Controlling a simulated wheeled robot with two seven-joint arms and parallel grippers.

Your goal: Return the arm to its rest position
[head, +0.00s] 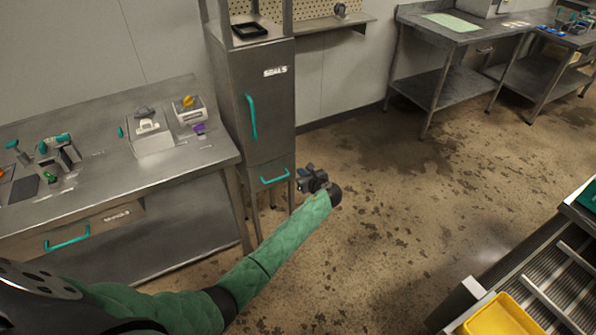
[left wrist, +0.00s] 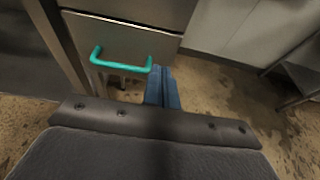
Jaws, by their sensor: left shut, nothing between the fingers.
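My left arm, in a green sleeve, reaches forward from the bottom left of the head view. My left gripper (head: 306,178) is at its end, in front of the lower part of a steel cabinet and just right of a drawer with a teal handle (head: 275,176). In the left wrist view the blue fingers (left wrist: 162,88) are together, with nothing between them. The drawer handle (left wrist: 121,60) shows left of and beyond the fingers, apart from them. My right gripper is not in view.
A steel bench (head: 105,180) with several devices stands at left. The tall cabinet (head: 259,92) has a teal door handle. Steel tables (head: 450,40) stand at the back right. A ribbed conveyor (head: 568,275) with a yellow tray (head: 500,318) is at lower right. The middle floor is open.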

